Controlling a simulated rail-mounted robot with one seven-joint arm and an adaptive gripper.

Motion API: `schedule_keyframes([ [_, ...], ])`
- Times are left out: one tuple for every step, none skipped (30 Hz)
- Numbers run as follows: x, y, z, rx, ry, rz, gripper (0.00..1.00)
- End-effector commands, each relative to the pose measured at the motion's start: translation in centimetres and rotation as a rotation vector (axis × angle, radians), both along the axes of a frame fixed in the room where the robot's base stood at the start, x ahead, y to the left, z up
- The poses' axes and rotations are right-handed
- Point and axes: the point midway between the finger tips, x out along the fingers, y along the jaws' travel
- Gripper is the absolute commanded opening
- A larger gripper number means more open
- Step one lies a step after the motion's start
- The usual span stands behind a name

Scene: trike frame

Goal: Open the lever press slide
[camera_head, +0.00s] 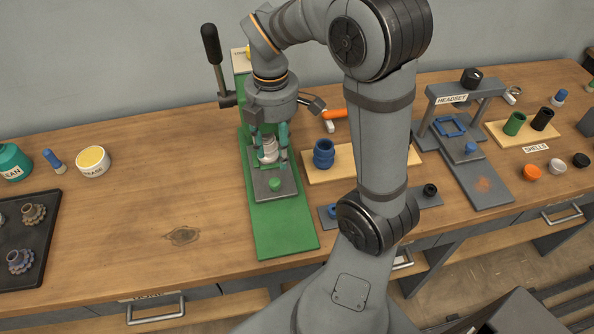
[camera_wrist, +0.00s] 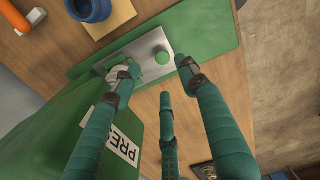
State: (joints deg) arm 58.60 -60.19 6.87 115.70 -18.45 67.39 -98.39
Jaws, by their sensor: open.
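The green lever press (camera_head: 285,228) stands at the back middle of the bench, with its black-handled lever (camera_head: 211,45) upright at its left. The knob (camera_wrist: 162,56) also shows in the wrist view. A pale grey part (camera_head: 268,152) is at the plate's rear. My gripper (camera_head: 269,140) is open above the rear of the plate, behind the knob. In the wrist view, my gripper's (camera_wrist: 160,76) teal fingers are spread and hold nothing. Contact with the part cannot be told.
A wooden board with a blue ringed part (camera_head: 323,153) lies right of the press. The grey headset fixture (camera_head: 466,97) stands farther right. A white jar (camera_head: 93,162) and a dark tray (camera_head: 45,205) are at the left. The bench between tray and press is clear.

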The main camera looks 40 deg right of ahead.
Motion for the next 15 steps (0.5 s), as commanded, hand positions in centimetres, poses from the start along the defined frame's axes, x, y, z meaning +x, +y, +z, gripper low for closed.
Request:
schedule_keyframes([
  [-0.1, 0.1, -0.5, 0.001, 0.004, 0.003, 0.43],
  [-0.1, 0.1, -0.8, 0.0, 0.004, 0.003, 0.43],
  [-0.1, 0.1, -1.3, 0.0, 0.005, 0.003, 0.43],
  [-0.1, 0.1, -1.8, 0.001, 0.005, 0.002, 0.43],
  [-0.1, 0.1, -2.3, 0.001, 0.006, 0.001, 0.43],
  [-0.2, 0.1, -3.1, 0.0, 0.007, 0.002, 0.43],
  [-0.2, 0.1, -3.7, 0.0, 0.007, 0.003, 0.43],
  [-0.2, 0.1, -4.3, 0.0, 0.007, 0.002, 0.43],
  [-0.2, 0.1, -5.0, 0.0, 0.006, 0.002, 0.43],
  [-0.2, 0.1, -5.6, 0.0, 0.007, 0.002, 0.43],
  [-0.2, 0.0, -6.1, 0.0, 0.007, 0.001, 0.43],
  [-0.2, 0.1, -6.8, 0.0, 0.007, 0.001, 0.43],
  [-0.1, 0.1, -7.3, 0.001, 0.005, 0.001, 0.43],
  [-0.2, 0.1, -7.8, 0.001, 0.005, 0.001, 0.43],
  [-0.2, 0.1, -8.3, 0.0, 0.006, 0.0, 0.43],
])
